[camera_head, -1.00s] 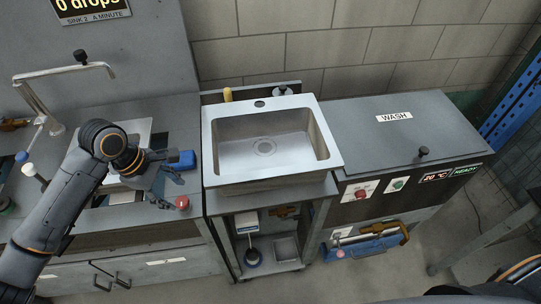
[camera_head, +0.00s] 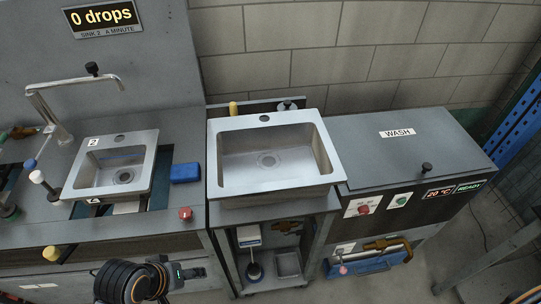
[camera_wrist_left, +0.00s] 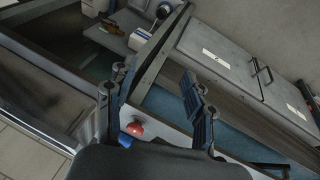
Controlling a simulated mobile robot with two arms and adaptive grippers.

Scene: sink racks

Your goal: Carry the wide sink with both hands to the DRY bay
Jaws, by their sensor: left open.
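The wide sink (camera_head: 230,172), a steel basin with a square bowl and a drain, sits level on top of a grey wheeled cart (camera_head: 222,215) in the middle of the head view. My left arm is at the bottom left, in front of the counter and apart from the wide sink. Its gripper (camera_wrist_left: 155,84) shows in the left wrist view with two blue-padded fingers apart and nothing between them. My right gripper is out of view. No bay labelled DRY shows.
A smaller sink (camera_head: 85,174) marked 2 sits in the left counter beside a blue block (camera_head: 186,172) and a red button (camera_head: 185,214). The WASH cabinet (camera_head: 440,150), lid closed, adjoins the cart's right side.

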